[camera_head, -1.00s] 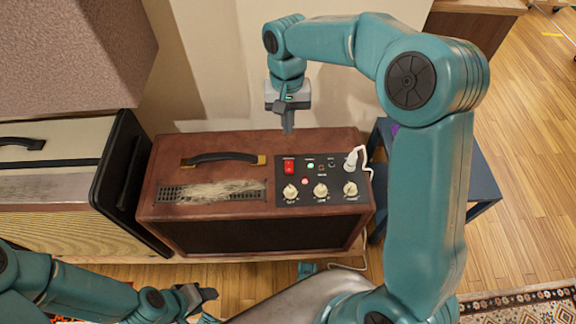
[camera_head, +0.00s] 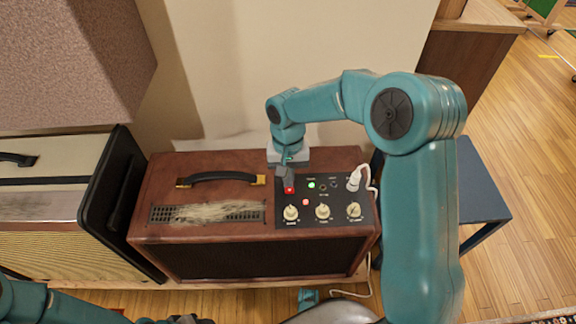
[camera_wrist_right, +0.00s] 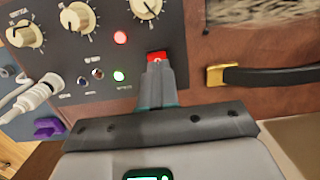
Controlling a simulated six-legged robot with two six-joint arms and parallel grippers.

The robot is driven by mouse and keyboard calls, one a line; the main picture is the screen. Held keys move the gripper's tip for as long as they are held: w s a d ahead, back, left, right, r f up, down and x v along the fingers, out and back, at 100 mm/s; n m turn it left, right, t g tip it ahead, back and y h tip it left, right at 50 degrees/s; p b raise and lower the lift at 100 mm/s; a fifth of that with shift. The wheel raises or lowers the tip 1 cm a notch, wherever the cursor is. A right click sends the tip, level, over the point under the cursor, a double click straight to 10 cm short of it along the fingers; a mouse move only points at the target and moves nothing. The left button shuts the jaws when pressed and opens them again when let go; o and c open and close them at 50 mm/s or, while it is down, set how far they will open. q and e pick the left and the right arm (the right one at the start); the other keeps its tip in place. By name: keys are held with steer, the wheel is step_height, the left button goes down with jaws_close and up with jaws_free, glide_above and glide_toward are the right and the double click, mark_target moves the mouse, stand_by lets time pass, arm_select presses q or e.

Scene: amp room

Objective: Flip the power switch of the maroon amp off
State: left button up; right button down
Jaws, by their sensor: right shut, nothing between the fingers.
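The maroon amp (camera_head: 200,247) stands on a low surface, with a black control panel on the right part of its top. The red power switch (camera_head: 289,190) is at the panel's upper left, and it also shows in the right wrist view (camera_wrist_right: 157,57). My right gripper (camera_head: 288,180) is shut and empty, with its fingertips right at the switch and covering part of it; I cannot tell if they touch. A green light (camera_wrist_right: 119,76) and a red light (camera_wrist_right: 120,37) on the panel are lit. My left gripper (camera_head: 182,319) is at the bottom edge, mostly cut off.
A white plug and cable (camera_head: 354,182) sit at the panel's right side, near several cream knobs (camera_head: 323,211). A black handle (camera_head: 222,177) is on the amp's top. A cream amp (camera_head: 60,205) stands at the left, a dark blue stool (camera_head: 480,185) at the right.

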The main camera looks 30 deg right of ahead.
steer(key=shift+s+f, duration=0.1)
steer(key=shift+f, duration=0.7)
